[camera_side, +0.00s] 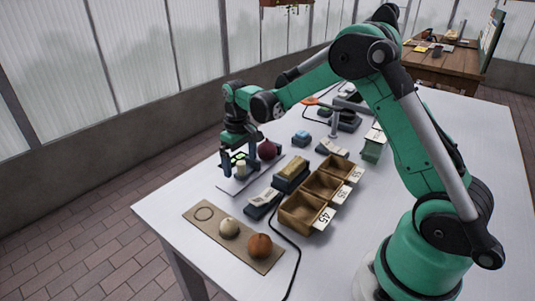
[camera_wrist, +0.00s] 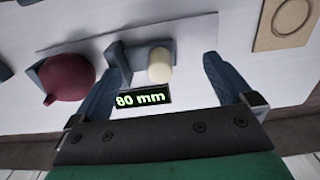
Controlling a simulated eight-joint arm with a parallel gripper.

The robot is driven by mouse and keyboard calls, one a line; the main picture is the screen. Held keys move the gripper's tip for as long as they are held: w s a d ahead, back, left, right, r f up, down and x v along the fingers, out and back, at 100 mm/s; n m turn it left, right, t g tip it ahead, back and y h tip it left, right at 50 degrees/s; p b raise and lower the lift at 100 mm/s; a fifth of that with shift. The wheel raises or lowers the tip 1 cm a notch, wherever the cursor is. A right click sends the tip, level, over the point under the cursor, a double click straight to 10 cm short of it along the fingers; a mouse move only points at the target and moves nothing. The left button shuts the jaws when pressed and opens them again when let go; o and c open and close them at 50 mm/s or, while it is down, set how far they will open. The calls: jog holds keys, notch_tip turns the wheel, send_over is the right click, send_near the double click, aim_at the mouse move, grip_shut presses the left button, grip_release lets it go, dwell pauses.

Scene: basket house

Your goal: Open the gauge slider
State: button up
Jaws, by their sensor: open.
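The gauge shows in the wrist view as a blue-grey fixture on a pale base plate (camera_wrist: 190,32). Its lit display (camera_wrist: 142,98) reads 80 mm. A cream cylindrical knob (camera_wrist: 159,65), seemingly the slider's handle, stands beside the upright grey jaw (camera_wrist: 121,63). My gripper (camera_wrist: 160,66) is open, with one finger on each side of the gauge and knob. A gap shows between the knob and the right finger. In the side view my gripper (camera_side: 240,170) points down over the gauge, and the knob (camera_side: 241,169) shows between its fingers. Contact cannot be told.
A brown board (camera_side: 198,226) holds a pale and an orange round item. Wooden bins (camera_side: 302,213) with number cards and small devices stand to the right. The table's edge is close by.

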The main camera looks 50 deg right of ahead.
aim_at(241, 164)
jog(key=shift+a+f, duration=0.1)
jog(key=shift+f, duration=0.05)
jog(key=shift+r, duration=3.5)
jog(key=shift+s+r, duration=0.1)
jog(key=shift+r, duration=0.05)
jog(key=s+a+r+t, duration=0.1)
jog(key=s+a+t, duration=0.2)
jog(key=s, duration=0.3)
jog(key=s+a+r+t, duration=0.2)
jog(key=s+a+t, duration=0.2)
jog(key=s, duration=0.3)
jog(key=shift+s+a+r, duration=0.2)
jog(key=shift+s+a, duration=0.05)
jog(key=shift+s, duration=0.05)
